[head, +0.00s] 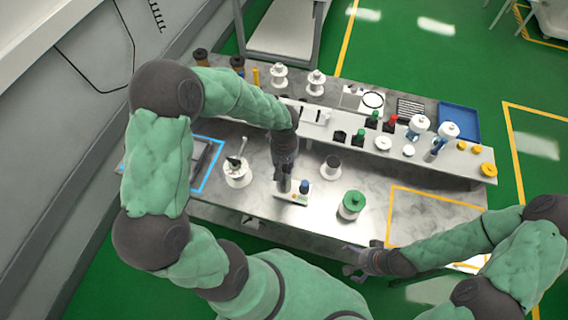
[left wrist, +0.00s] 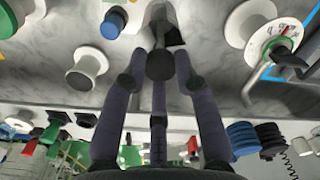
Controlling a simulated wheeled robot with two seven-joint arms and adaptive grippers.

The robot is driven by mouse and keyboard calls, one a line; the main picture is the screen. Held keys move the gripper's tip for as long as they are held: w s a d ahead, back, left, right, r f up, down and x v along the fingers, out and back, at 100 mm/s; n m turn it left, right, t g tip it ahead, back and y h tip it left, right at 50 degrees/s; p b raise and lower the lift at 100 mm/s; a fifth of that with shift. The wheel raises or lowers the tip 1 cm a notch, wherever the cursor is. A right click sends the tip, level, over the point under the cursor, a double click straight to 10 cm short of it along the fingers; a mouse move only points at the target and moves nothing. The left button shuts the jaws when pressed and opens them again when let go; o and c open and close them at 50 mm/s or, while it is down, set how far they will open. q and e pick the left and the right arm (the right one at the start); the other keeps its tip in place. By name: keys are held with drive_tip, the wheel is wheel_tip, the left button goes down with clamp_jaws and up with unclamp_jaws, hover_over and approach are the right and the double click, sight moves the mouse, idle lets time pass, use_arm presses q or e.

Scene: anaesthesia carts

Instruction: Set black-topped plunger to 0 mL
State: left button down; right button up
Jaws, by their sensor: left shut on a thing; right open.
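The black-topped plunger (left wrist: 160,66) shows in the left wrist view, its dark round top between the fingers of my left gripper (left wrist: 160,80). A pale grey barrel (left wrist: 158,14) lies beyond it. In the head view my left gripper (head: 284,165) points down over the small white stand (head: 292,199), shut at the grey barrel (head: 284,184); the fingers hide the black top there. A blue-topped piece (head: 304,187) stands beside it on the same stand, also in the left wrist view (left wrist: 113,22). My right gripper (head: 354,263) is open and empty near the table's front edge.
A green-lidded jar (head: 351,205) and a white spool with a dark centre (head: 331,167) stand to the right of the stand. A raised shelf (head: 400,155) with several bottles runs behind.

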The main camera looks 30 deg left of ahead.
sight(284, 167)
use_arm(q)
drive_tip(key=shift+f+b, duration=0.4)
drive_tip(key=shift+f, duration=0.3)
drive_tip(key=shift+s, duration=0.15)
drive_tip(key=c, duration=0.9)
unclamp_jaws()
drive_tip(key=shift+c, duration=0.2)
drive_tip(key=shift+w, duration=0.2)
use_arm(e)
drive_tip(key=shift+f, duration=0.7)
use_arm(q)
drive_tip(key=shift+r, duration=0.15)
wheel_tip(284, 167, up, 12)
drive_tip(key=shift+f, duration=0.2)
